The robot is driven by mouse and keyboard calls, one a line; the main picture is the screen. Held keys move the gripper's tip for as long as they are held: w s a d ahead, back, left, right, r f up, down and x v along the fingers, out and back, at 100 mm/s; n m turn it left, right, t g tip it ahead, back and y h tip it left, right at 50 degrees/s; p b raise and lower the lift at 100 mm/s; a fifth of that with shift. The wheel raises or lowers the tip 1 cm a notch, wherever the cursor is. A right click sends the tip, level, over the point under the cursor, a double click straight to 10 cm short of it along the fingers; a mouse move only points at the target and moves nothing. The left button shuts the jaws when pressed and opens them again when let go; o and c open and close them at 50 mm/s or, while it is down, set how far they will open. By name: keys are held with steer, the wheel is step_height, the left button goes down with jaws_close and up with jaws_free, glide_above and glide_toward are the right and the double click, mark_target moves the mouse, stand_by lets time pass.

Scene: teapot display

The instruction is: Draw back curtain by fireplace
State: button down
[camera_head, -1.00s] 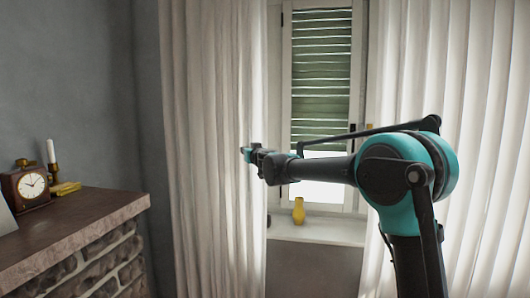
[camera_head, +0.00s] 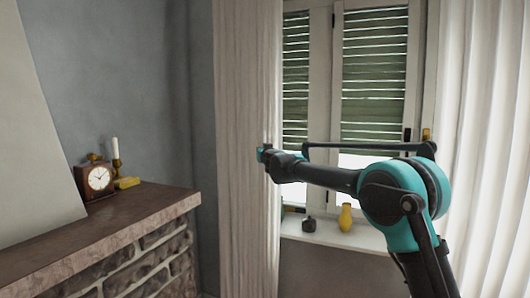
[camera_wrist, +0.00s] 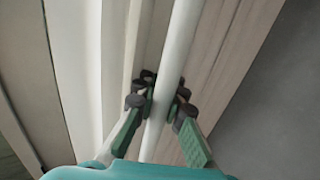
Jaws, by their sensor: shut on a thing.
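The pale curtain (camera_head: 245,130) by the fireplace hangs in a narrow, bunched strip at the left of the window in the head view. My gripper (camera_head: 266,153) is at its right edge. In the wrist view my gripper (camera_wrist: 163,100) is shut on a light fold of the curtain (camera_wrist: 179,45), with a finger on each side of it. The stone fireplace (camera_head: 140,262) with its dark mantel stands to the left of the curtain. The curtain's top and bottom are out of view.
A clock (camera_head: 97,178), a white candle (camera_head: 115,150) and a small yellow object (camera_head: 128,183) stand on the mantel. A yellow vase (camera_head: 346,217) and a small dark pot (camera_head: 309,224) stand on the windowsill (camera_head: 375,237). Another curtain (camera_head: 490,130) hangs at the right.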

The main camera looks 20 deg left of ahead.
steer(key=c, duration=1.7)
jaws_free()
steer(key=v, duration=1.2)
